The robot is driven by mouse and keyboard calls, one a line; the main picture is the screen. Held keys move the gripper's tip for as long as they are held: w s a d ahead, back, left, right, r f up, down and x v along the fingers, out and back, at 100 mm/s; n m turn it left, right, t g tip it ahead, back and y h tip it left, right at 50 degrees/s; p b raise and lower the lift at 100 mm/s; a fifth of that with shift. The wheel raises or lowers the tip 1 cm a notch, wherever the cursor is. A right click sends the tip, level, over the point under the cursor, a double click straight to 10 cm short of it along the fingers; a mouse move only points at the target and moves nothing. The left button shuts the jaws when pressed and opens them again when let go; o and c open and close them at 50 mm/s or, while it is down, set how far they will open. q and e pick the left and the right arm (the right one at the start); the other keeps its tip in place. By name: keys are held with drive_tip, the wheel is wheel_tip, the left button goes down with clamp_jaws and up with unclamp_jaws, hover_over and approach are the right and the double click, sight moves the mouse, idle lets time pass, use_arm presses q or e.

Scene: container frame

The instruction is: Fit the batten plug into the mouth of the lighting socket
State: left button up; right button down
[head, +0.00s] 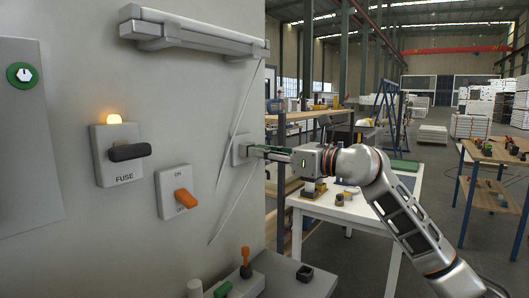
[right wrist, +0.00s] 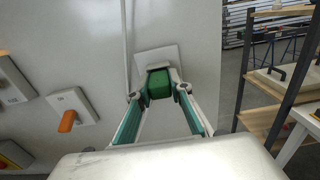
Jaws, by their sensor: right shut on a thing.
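The lighting socket is a pale square plate on the grey wall (head: 239,152), and it also shows in the right wrist view (right wrist: 157,54). My right gripper (head: 262,152) reaches it from the right, its fingers pointing at the plate. In the right wrist view the gripper (right wrist: 158,92) is shut on the green batten plug (right wrist: 158,83). The plug is in front of the plate and overlaps it. The socket's mouth is hidden behind the plug, so I cannot tell whether the plug is inside it or only against it. My left gripper is not in view.
A white batten light (head: 195,38) hangs above, with a thin pale cord (head: 232,130) down the wall. A fuse holder (head: 118,153) under a lit orange lamp and an orange-levered switch (head: 176,193) are left of the socket. A white table (head: 350,207) stands behind my right arm.

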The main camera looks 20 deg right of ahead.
drive_tip(key=c, duration=1.8)
unclamp_jaws()
drive_tip(key=shift+a, duration=0.1)
drive_tip(key=shift+c, duration=0.2)
drive_tip(key=shift+o, duration=0.6)
drive_tip(key=shift+w+a, duration=0.15)
drive_tip(key=shift+d, duration=0.2)
drive_tip(key=v, duration=1.2)
